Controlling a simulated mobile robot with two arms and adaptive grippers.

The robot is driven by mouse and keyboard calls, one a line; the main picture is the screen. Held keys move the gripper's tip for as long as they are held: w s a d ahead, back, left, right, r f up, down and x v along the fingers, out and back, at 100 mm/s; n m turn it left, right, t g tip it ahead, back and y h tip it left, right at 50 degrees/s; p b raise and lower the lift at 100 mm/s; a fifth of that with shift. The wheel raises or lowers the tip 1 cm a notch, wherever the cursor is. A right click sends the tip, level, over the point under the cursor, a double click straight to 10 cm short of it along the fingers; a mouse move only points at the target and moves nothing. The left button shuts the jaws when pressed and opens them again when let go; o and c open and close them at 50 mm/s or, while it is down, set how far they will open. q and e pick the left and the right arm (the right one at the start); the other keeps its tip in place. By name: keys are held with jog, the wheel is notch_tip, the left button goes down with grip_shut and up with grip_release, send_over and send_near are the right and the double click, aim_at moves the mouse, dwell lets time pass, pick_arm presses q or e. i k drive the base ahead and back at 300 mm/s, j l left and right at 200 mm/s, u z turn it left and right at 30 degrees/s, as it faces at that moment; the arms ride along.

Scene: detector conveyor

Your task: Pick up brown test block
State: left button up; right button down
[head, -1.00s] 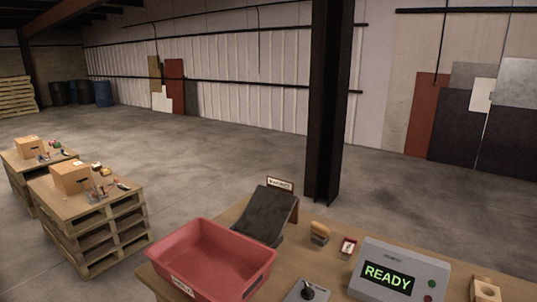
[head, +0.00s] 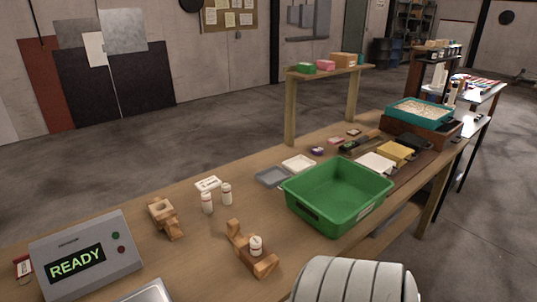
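I cannot tell for sure which item is the brown test block. A small brown wooden piece with an opening in its top (head: 163,214) stands on the bench right of the grey READY box. A brown wooden cradle (head: 238,238) lies nearer, with a small white bottle (head: 256,246) in it. A brown box (head: 345,59) sits on the raised shelf at the back. Neither gripper is in view. A white rounded part of my own arm shows at the bottom edge and hides some of the bench front.
The grey READY box (head: 88,250) stands at the bench's left. Two white bottles (head: 207,203) stand near the middle. A green bin (head: 335,220) takes up the bench's right part, with small trays (head: 271,177) beside it. Bare bench top lies between the cradle and the bin.

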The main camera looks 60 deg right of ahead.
aim_at(262, 266)
jog(key=z, duration=1.9)
